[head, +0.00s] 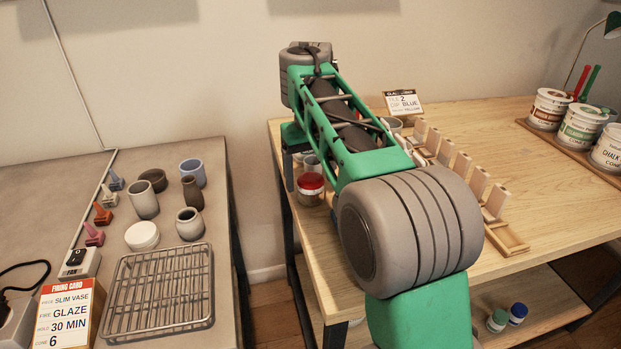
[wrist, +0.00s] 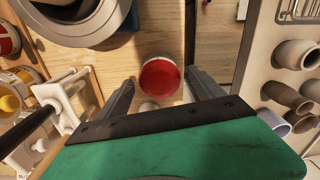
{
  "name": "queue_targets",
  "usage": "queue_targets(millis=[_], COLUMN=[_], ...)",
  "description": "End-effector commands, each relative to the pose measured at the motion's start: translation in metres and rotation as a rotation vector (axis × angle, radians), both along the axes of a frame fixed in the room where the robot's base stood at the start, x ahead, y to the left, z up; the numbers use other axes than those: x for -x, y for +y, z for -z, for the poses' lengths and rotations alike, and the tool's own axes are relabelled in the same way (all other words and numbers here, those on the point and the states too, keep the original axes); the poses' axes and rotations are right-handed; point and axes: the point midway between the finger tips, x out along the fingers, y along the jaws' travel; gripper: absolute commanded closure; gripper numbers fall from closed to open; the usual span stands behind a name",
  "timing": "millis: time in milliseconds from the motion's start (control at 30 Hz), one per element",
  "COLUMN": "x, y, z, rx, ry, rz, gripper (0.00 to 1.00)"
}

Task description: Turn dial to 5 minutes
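I cannot make out a dial with minute marks in either view. My gripper (wrist: 160,80) is open in the wrist view, its two dark fingers spread apart. A round red-topped jar (wrist: 160,77) shows between the fingertips, with clear gaps on both sides; its height relative to the fingertips is hard to tell. In the head view the red-topped jar (head: 310,183) stands near the left edge of the wooden table (head: 485,112), beside my arm.
A grey table (head: 45,185) at left holds vases, a wire rack (head: 160,292), a fan switch box (head: 80,264) and a firing card (head: 68,315). A gap separates the tables. Wooden pieces (head: 462,165) and paint tubs (head: 549,109) stand on the wooden table.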

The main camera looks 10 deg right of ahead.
Motion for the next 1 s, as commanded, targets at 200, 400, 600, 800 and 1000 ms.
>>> queue_targets(millis=[200,400,600,800,1000], x=[0.0001,0.0001,0.0001,0.0002,0.0002], y=[-0.0001,-0.0001,-0.0001,-0.0001,-0.0001], z=[-0.0001,0.0,0.0001,0.0002,0.0003], rx=[0.0,0.0,0.0,0.0,0.0], ry=[0.0,0.001,0.001,0.001,0.001], rz=[0.0,0.0,0.0,0.0,0.024], gripper=[0.41,0.57,0.73,0.85,0.85])
